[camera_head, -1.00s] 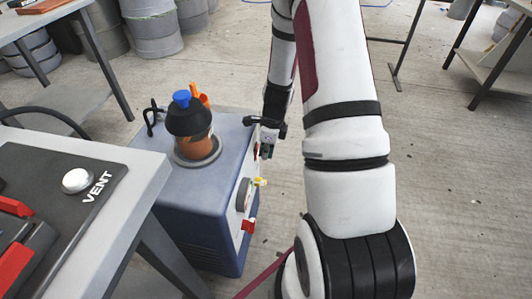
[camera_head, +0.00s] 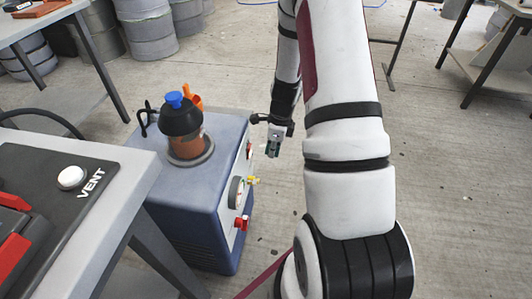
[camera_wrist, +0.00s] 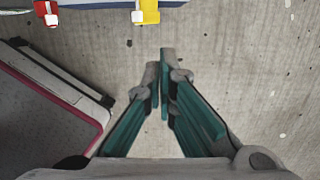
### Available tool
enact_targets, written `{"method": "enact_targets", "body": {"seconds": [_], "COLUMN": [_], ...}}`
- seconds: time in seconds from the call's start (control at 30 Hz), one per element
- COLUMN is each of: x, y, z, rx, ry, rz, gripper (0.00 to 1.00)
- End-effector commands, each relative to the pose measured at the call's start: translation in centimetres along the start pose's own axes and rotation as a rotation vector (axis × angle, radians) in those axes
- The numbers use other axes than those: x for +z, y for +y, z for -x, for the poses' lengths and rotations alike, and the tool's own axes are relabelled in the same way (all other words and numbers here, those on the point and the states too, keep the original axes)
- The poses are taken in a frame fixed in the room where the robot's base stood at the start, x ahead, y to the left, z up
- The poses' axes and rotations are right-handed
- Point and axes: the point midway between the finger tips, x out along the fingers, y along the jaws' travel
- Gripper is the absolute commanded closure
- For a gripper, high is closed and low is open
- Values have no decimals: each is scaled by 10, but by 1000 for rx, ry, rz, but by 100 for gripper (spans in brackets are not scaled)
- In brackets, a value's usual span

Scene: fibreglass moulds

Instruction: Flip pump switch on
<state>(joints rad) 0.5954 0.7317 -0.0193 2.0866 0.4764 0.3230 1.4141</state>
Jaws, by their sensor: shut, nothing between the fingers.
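The blue pump unit (camera_head: 212,210) stands on the floor with a pale control panel (camera_head: 228,233) on its right side. The panel carries a round gauge (camera_head: 236,192), a yellow fitting (camera_head: 253,181) and a red fitting (camera_head: 242,223). A small dark and red detail (camera_head: 249,150) shows near its far end; I cannot tell whether this is the switch. My gripper (camera_head: 272,150) is to the right of the panel's far end, apart from it. In the wrist view its fingers (camera_wrist: 160,55) are together and empty. The yellow fitting (camera_wrist: 147,12) and red fitting (camera_wrist: 46,12) show at the top edge there.
On the pump's top stands an amber canister (camera_head: 185,147) with a black cap and blue knob. A table (camera_head: 130,165) with a VENT button (camera_head: 72,178) stands at the left. Grey drums (camera_head: 140,35) stand behind.

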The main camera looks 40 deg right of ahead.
Motion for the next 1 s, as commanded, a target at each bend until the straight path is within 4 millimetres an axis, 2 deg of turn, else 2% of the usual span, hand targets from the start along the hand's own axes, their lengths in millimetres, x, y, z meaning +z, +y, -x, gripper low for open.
{"method": "enact_targets", "body": {"seconds": [0.03,0.1,0.3,0.4,0.6,1.0], "x": [1,-2,-11,-14,-16,-16], "y": [-1,-1,-1,0,0,0], "z": [20,35,70,80,88,88], "rx": [-7,-7,-7,-5,-5,-4], "ry": [-4,-4,-3,-3,-3,-3], "rz": [4,4,5,5,4,5], "gripper": [100,100,100,100,100,100]}}
